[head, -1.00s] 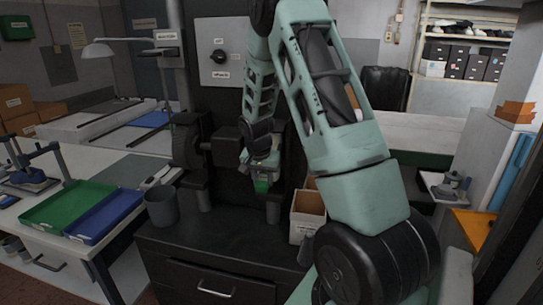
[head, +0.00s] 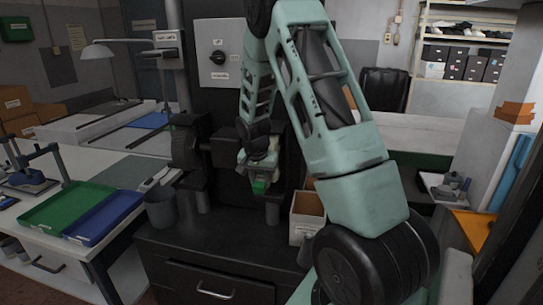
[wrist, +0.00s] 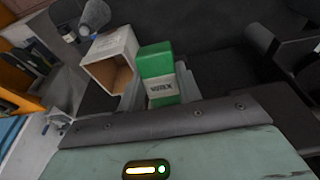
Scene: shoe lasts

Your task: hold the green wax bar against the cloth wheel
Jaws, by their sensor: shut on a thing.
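My gripper (head: 260,178) is shut on the green wax bar (head: 260,187), in front of the dark machine's right side. In the wrist view the bar (wrist: 157,70) is upright between the fingers, with a white label band around its lower part. A dark round wheel (head: 186,147) is on the machine's left side, apart from the bar. I cannot tell whether it is the cloth wheel. My arm and gripper hide much of the machine's right end, and no contact between bar and wheel shows.
An open box (head: 307,215) stands on the dark bench (head: 200,245), right of the gripper. A grey bin (head: 161,208) stands at the bench's left. Dark machine supports (head: 203,196) rise from the bench. Green and blue trays (head: 60,208) lie on the left table.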

